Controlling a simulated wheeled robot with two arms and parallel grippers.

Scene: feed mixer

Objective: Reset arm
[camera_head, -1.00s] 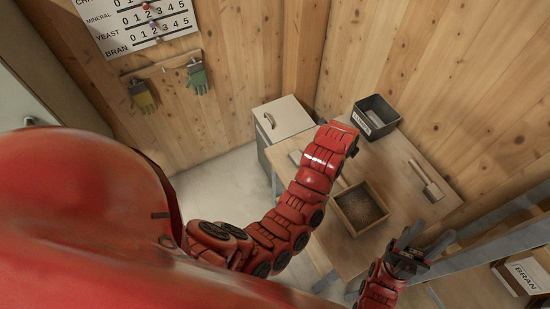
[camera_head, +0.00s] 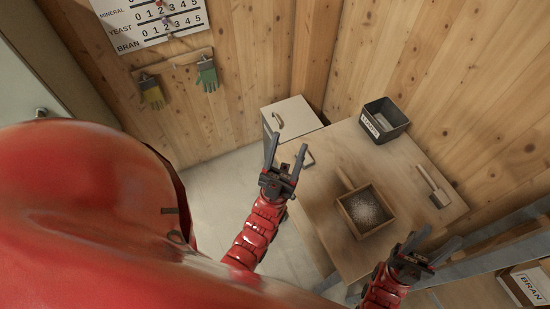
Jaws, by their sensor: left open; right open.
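My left gripper (camera_head: 286,162) is open and empty. It points up and shows in front of the table's left edge and the white cabinet. My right gripper (camera_head: 432,244) is open and empty at the lower right, near the table's right front corner. A wooden box (camera_head: 343,206) with pale grainy feed inside sits on the wooden table (camera_head: 330,243) between the two grippers. Neither gripper touches the box.
A black labelled bin (camera_head: 395,118) stands at the table's back. A brush or scraper (camera_head: 433,187) lies at the right. A white cabinet (camera_head: 293,114) stands in the corner. A box marked BRAN (camera_head: 527,284) is at lower right. Gloves (camera_head: 206,74) hang on the wall.

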